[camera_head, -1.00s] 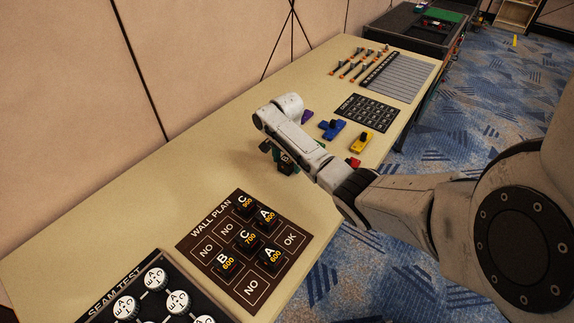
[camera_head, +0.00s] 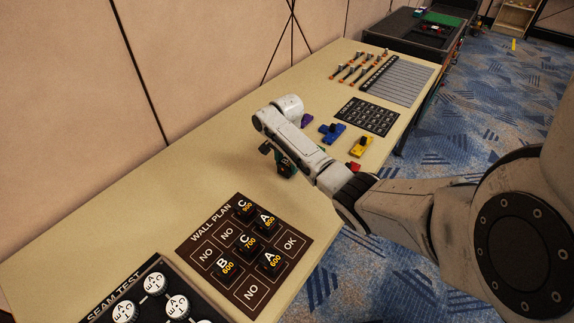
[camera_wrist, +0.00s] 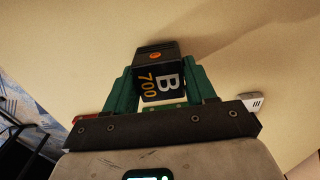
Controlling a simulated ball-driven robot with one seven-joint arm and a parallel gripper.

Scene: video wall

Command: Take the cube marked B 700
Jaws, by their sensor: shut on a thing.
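The black cube marked B 700 (camera_wrist: 161,82) is between the green fingers of my gripper (camera_wrist: 160,92) in the wrist view, its marking facing the camera. My gripper is shut on it. In the head view my gripper (camera_head: 285,165) is at the end of the arm over the table, beyond the wall plan board, and partly hidden by the arm. The dark cube (camera_head: 286,169) shows small there, its marking unreadable. I cannot tell how far it is above the table.
The WALL PLAN board (camera_head: 207,257) holds several black cubes, one marked B 600 (camera_head: 228,270). The SEAM TEST board (camera_head: 137,291) is at lower left. A blue block (camera_head: 333,131), a yellow block (camera_head: 362,146) and a black grid mat (camera_head: 367,116) lie farther right. Bare table surrounds the gripper's left.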

